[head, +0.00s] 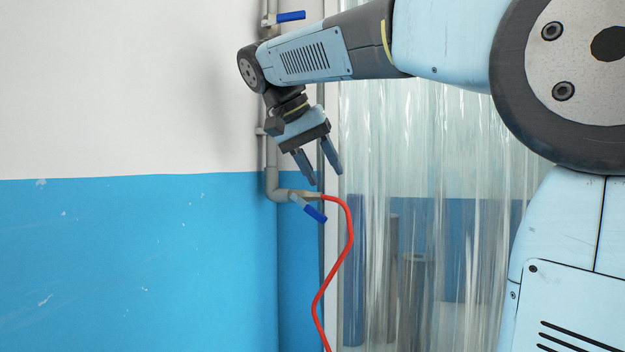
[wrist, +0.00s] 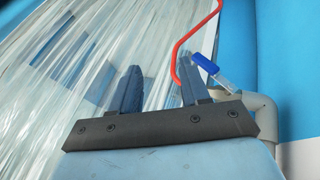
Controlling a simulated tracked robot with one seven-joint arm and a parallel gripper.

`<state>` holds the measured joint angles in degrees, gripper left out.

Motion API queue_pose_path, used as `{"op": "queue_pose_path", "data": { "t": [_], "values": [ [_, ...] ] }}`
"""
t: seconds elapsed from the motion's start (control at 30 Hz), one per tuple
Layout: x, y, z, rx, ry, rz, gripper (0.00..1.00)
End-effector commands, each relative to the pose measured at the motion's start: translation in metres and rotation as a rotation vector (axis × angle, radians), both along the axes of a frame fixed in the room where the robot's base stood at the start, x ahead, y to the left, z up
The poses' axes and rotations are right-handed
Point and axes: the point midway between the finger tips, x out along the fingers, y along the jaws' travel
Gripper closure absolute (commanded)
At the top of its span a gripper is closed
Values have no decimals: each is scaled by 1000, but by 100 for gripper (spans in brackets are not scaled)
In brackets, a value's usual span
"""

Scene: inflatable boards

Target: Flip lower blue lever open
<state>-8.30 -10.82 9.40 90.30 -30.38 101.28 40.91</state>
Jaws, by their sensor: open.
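The lower blue lever (head: 315,213) sits on a grey pipe fitting in the head view, slanting down to the right, beside the start of a red hose. It also shows in the wrist view (wrist: 205,63), right of my fingers, with a pale metal stem. My gripper (head: 325,178) is open and empty, its fingers pointing down just above the lever and apart from it in the head view. In the wrist view my gripper (wrist: 160,82) shows both fingers spread, the right one near the red hose. An upper blue lever (head: 291,16) sits higher on the pipe.
A red hose (head: 350,235) hangs down from the fitting. A grey pipe (head: 271,165) runs along the wall corner. A clear strip curtain (head: 440,150) hangs to the right, with grey and blue cylinders behind it. The wall at left is bare.

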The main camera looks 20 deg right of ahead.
Motion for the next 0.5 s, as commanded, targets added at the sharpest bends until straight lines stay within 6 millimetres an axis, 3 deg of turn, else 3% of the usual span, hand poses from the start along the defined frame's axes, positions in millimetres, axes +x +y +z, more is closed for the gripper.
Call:
{"op": "queue_pose_path", "data": {
  "t": [0.2, 0.5],
  "values": [
    [-20, -1, 9, 0, 0, 0, 54],
    [-24, -1, 10, 1, 1, 0, 54]
  ]
}}
